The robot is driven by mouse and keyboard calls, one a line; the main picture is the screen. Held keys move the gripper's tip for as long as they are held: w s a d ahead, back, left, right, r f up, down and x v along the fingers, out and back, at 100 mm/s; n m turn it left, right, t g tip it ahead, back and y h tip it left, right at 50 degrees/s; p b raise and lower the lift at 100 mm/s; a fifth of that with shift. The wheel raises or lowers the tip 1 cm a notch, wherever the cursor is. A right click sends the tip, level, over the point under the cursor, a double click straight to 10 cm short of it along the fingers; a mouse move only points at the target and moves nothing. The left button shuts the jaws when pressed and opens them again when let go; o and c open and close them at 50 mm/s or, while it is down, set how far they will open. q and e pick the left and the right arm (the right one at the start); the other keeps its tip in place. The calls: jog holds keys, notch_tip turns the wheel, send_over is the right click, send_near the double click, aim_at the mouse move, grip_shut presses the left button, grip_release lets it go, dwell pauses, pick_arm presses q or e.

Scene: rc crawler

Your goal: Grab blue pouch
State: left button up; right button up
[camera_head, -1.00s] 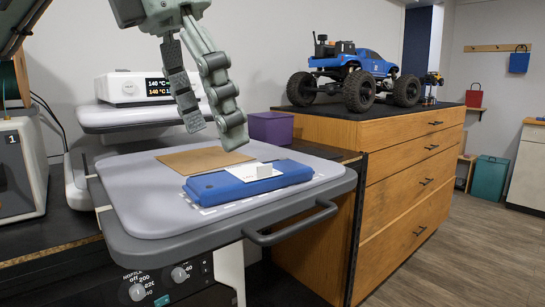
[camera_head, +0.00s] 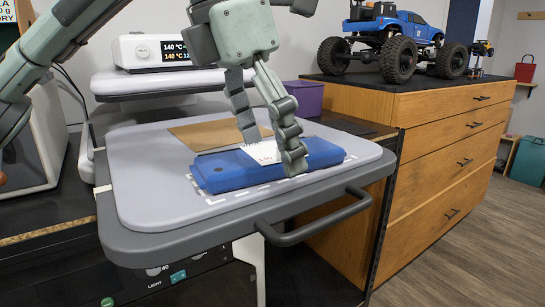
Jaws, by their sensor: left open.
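The blue pouch (camera_head: 222,172) lies flat on the grey platen (camera_head: 150,200) of a press, inside a white dashed outline. A white label with a small white block showed on its top; the label (camera_head: 262,152) is now partly hidden by my fingers. My left gripper (camera_head: 270,160) comes down from above with its fingers apart, one at the pouch's far side and one at its near side. I cannot tell whether the fingers touch the pouch. My right gripper is not in view.
A brown sheet (camera_head: 205,132) lies behind the pouch on the platen. A grey handle (camera_head: 320,222) sticks out at the platen's front. A purple bin (camera_head: 305,97) stands behind. A wooden drawer cabinet (camera_head: 440,150) with a blue crawler truck (camera_head: 400,30) stands at right.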

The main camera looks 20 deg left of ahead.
pick_arm(q)
jog(key=c, duration=1.2)
jog(key=shift+c, duration=0.2)
